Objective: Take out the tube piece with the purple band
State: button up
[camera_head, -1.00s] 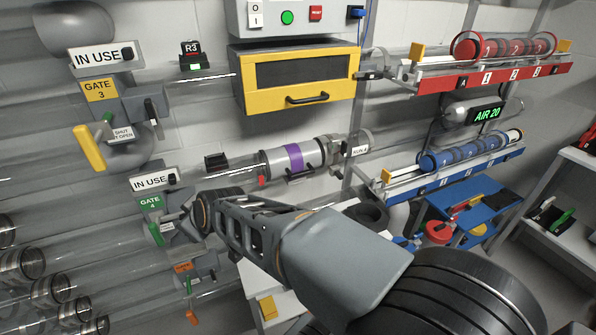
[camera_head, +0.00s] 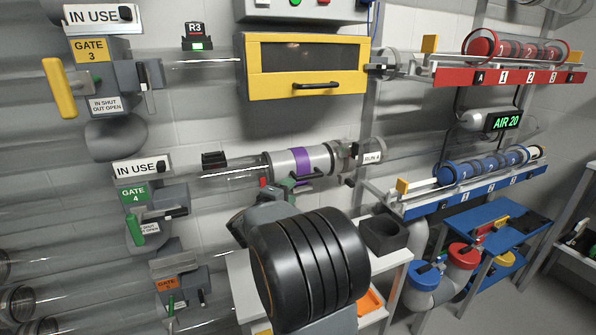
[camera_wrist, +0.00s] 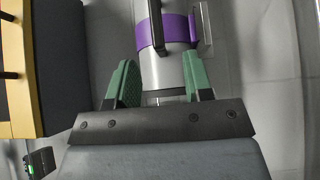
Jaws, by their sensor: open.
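The tube piece with the purple band (camera_head: 302,160) is a pale grey cylinder with dark end rings and a black handle. It lies level in the clear pipe line on the wall, below the yellow-framed box. In the wrist view, the banded tube piece (camera_wrist: 180,30) runs up the middle, with its black handle (camera_wrist: 156,22) towards me. My gripper (camera_wrist: 160,82) is open, its green fingers apart on both sides of the grey body's near end; I cannot tell if they touch it. In the head view, my gripper (camera_head: 290,188) is just under the piece, partly hidden by my arm.
Gate 4 (camera_head: 135,193) with its green handle and an IN USE sign is at left; gate 3 (camera_head: 92,50) is above. The yellow-framed box (camera_head: 247,70) hangs above the pipe. A blue rack (camera_head: 455,203) and a red rack (camera_head: 455,78) stand at right.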

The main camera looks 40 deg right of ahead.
aim_at(300, 180)
jog(key=shift+b+x, duration=1.5)
jog(key=shift+x, duration=3.25)
jog(key=shift+w+r, duration=0.1)
jog(key=shift+r, duration=0.05)
grip_shut()
